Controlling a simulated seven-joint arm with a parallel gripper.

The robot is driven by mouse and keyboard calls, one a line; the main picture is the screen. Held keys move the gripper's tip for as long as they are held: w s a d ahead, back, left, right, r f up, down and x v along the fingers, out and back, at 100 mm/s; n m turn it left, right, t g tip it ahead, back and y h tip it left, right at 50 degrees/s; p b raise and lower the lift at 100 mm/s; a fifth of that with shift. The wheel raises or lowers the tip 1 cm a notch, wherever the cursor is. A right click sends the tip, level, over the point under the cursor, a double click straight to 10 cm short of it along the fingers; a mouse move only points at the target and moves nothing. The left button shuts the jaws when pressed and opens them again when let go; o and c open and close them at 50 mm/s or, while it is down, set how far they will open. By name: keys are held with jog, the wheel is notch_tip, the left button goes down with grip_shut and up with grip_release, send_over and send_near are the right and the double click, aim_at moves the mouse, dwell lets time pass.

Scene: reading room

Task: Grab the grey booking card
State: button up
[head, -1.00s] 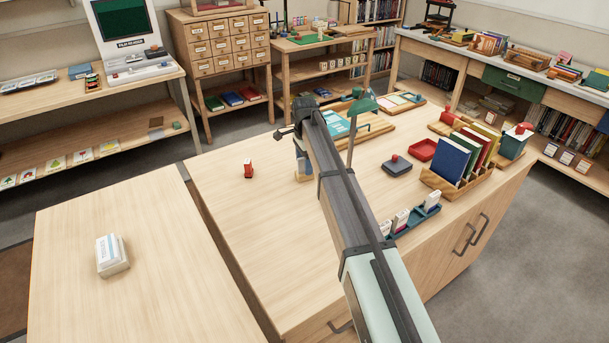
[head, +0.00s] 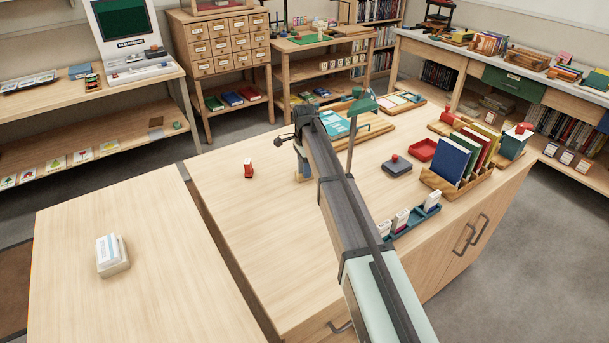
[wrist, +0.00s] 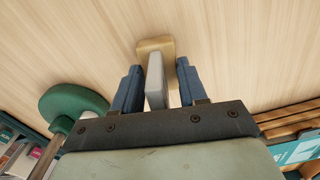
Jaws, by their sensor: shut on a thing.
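The grey booking card (wrist: 155,82) stands on edge between my gripper's two blue fingers in the wrist view. My gripper (wrist: 157,75) is shut on it. Beyond the fingertips, the card's far end meets a small pale wooden block (wrist: 155,45) on the table top; I cannot tell whether the card still sits in it. In the head view my gripper (head: 302,168) points down at the table, largely hidden behind my arm, and the card cannot be made out there.
A green lamp (head: 362,105) stands close to my gripper. A red stamp (head: 248,169) is to the left. A blue card rack (head: 415,219), a dark stamp pad (head: 397,167) and a red tray (head: 422,149) are to the right.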

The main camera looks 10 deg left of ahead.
jog(key=shift+c, duration=0.8)
jog(key=shift+r, duration=0.1)
